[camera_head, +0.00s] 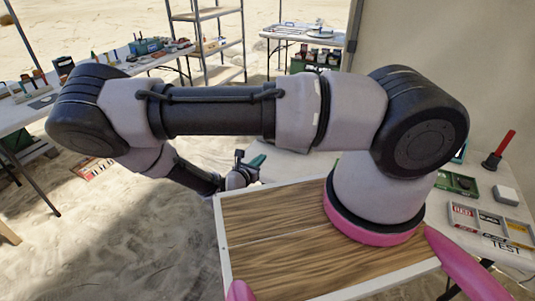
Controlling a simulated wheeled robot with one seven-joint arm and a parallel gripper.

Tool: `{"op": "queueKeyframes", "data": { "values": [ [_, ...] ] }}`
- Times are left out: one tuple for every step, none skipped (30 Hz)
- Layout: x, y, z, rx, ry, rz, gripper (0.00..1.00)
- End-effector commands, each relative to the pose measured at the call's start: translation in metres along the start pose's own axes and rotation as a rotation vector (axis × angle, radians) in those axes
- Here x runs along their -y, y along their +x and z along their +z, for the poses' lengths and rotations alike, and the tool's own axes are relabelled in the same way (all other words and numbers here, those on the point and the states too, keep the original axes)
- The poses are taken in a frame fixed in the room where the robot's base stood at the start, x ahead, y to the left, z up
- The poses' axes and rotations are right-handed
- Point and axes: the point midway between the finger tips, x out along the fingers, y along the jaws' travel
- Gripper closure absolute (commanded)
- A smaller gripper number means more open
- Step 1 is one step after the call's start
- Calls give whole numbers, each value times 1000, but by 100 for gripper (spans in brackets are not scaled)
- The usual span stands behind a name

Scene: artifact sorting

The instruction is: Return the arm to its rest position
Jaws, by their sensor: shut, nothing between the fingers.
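My arm stretches across the view from its base on the right, over a wood-topped board with a white frame, to an elbow on the left. Its far end folds back toward the middle, low over the sand. My gripper (240,169) is small and partly hidden there, just beyond the board's far left corner. It looks shut, and I see nothing held in it. A teal shape beside it is too small to make out.
A table (18,118) with artifacts stands at the left, and a metal shelf (207,15) at the back. Another table (303,36) stands behind. Open sand lies at the lower left.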

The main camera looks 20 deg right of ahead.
Motion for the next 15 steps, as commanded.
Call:
{"op": "queueKeyframes", "data": {
  "values": [
    [-1, -8, 0, -1, 1, 2, 100],
    [-1, -11, 0, -1, 1, 2, 100],
    [0, -15, 0, -1, 0, 1, 100],
    [0, -17, 0, -1, 0, 1, 100],
    [0, -19, 0, 0, 0, 1, 100],
    [0, -21, 0, 0, 0, 1, 100],
    [0, -22, 0, 0, 0, 1, 100],
    [0, -22, 0, 0, 0, 0, 100],
    [0, -23, 0, -1, 2, -2, 100],
    [0, -23, 1, -3, 8, -6, 100],
    [0, -23, 3, -7, 17, -13, 100],
    [1, -24, 6, -14, 37, -30, 100],
    [1, -24, 10, -22, 58, -47, 100],
    [1, -25, 14, -31, 84, -68, 100],
    [2, -26, 21, -47, 127, -104, 100]
  ]
}}
